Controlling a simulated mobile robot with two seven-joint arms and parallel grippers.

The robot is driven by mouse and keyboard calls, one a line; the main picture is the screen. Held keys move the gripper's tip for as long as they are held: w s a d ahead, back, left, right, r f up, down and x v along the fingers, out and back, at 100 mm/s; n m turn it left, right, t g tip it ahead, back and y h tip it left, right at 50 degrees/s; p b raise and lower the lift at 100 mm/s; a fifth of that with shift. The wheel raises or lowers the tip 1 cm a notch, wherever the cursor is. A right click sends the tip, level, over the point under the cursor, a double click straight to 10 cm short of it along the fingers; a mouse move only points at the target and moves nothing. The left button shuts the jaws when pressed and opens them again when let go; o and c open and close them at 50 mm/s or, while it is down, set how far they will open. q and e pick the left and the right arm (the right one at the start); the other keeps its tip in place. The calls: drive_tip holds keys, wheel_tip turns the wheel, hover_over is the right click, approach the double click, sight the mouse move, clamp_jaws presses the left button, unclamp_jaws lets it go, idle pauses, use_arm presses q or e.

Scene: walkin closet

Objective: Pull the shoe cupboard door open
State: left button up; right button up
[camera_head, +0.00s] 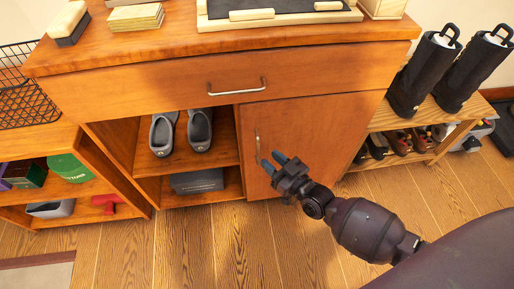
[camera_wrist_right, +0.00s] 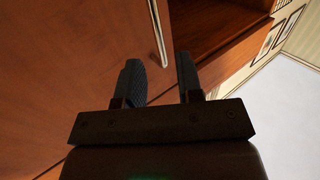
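The shoe cupboard (camera_head: 150,85) is orange-brown wood. Its door (camera_head: 308,125) is at the lower right and looks shut in the head view. The door has a thin vertical metal handle (camera_head: 257,147) near its left edge. My right gripper (camera_head: 273,163) is in front of the door, just right of and slightly below the handle. In the right wrist view the gripper (camera_wrist_right: 160,80) has its two fingers apart with nothing between them. The handle (camera_wrist_right: 158,35) shows there just beyond the fingertips, apart from them. My left gripper is not in view.
A drawer with a horizontal handle (camera_head: 236,88) is above the door. Grey shoes (camera_head: 199,130) and a dark box (camera_head: 197,181) sit on open shelves to the left. Black boots (camera_head: 424,72) stand on a rack at right. The floor (camera_head: 215,240) in front is clear.

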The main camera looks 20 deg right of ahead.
drive_tip(key=b, duration=0.1)
hover_over(258, 163)
drive_tip(key=shift+w+d, duration=0.1)
drive_tip(key=shift+w, duration=0.1)
drive_tip(key=shift+c, duration=0.3)
clamp_jaws()
